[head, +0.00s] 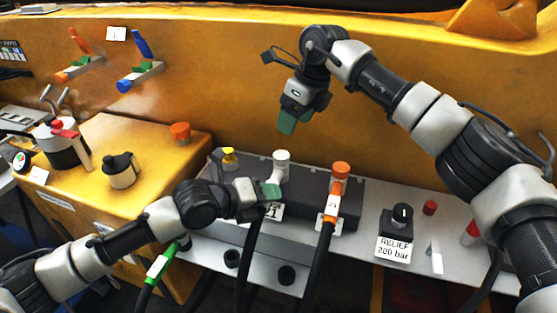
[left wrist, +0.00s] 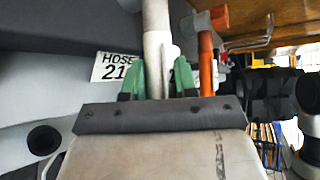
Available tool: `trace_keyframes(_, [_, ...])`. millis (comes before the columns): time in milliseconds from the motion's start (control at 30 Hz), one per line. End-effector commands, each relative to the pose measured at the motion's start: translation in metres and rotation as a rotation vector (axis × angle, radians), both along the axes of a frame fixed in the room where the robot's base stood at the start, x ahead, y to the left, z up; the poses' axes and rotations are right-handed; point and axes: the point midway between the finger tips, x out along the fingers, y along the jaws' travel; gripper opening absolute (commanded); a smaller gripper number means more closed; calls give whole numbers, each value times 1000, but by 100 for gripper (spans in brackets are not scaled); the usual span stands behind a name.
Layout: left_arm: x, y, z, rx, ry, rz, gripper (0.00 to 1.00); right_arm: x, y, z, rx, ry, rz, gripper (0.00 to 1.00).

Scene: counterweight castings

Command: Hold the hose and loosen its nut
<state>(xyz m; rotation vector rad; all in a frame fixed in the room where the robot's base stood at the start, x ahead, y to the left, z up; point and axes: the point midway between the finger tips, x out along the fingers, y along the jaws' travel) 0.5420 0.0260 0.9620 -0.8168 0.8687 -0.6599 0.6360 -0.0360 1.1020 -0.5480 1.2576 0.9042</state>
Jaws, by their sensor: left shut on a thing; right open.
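The white hose fitting (head: 281,170) rises from the grey block, with a white nut-like cap (head: 281,156) at its top. A black hose (head: 247,255) hangs below it. My left gripper (head: 270,190) is shut on the white hose end beside its label. In the left wrist view, the green fingers stand either side of the white hose end (left wrist: 156,45), with the "HOSE 21" label (left wrist: 117,67) at left. My right gripper (head: 287,122) is open and empty, above the white cap and apart from it. Its fingers overlap in the head view.
An orange-ended hose (head: 329,210) stands close to the right, and a yellow fitting (head: 229,156) to the left. A relief knob (head: 402,212) sits farther right. A green-banded hose (head: 160,262) hangs below my left arm.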

Motion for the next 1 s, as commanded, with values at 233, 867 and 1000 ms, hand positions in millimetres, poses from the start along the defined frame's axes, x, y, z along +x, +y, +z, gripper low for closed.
trace_keyframes(233, [0,0,0,0,0,0,0,4,13,8,-77,142,-534,66])
trace_keyframes(867, [0,0,0,0,1,1,0,2,29,25,-184,254,-1525,66])
trace_keyframes(1000, [0,0,0,1,0,0,0,2,29,14,-187,255,-1543,66])
